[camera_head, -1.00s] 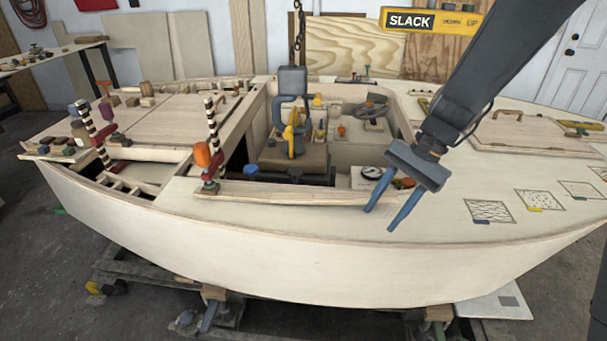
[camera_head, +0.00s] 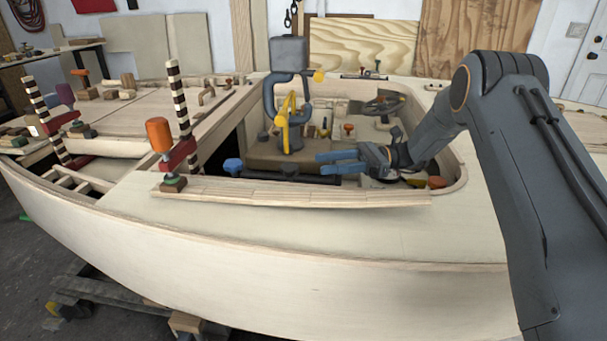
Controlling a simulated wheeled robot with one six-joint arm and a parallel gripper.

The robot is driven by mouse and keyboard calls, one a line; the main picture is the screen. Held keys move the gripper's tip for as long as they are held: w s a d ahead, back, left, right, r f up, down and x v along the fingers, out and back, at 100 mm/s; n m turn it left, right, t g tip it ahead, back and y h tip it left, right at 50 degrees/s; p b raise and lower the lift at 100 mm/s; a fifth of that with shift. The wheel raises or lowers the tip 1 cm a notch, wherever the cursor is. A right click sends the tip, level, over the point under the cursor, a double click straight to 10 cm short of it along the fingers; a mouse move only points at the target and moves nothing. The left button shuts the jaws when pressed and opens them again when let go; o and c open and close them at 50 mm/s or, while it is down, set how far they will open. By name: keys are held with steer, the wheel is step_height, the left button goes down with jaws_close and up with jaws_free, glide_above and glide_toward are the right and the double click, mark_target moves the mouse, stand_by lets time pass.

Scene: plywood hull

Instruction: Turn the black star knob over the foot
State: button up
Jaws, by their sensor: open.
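I cannot clearly make out a black star knob or the foot it sits over. A dark bar (camera_head: 290,177) lies along the near side of the cockpit, with a blue lobed knob (camera_head: 233,166) at its left end. My gripper (camera_head: 320,164) is open and empty, its two blue fingers pointing left over the cockpit, above the bar's right part. It is well to the right of the blue knob. A grey-blue clamp-like fixture (camera_head: 270,95) with a yellow handle (camera_head: 284,122) stands upright left of and behind my fingers.
A striped post clamp with an orange handle (camera_head: 158,134) stands on the near deck at left. A wooden strip (camera_head: 290,194) edges the cockpit's near side. Small knobs and tools (camera_head: 348,128) stand behind my gripper. The near deck (camera_head: 330,232) is clear.

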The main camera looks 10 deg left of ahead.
mark_target(296, 166)
steer(key=shift+p+x, duration=0.35)
steer(key=shift+x, duration=3.45)
jaws_close()
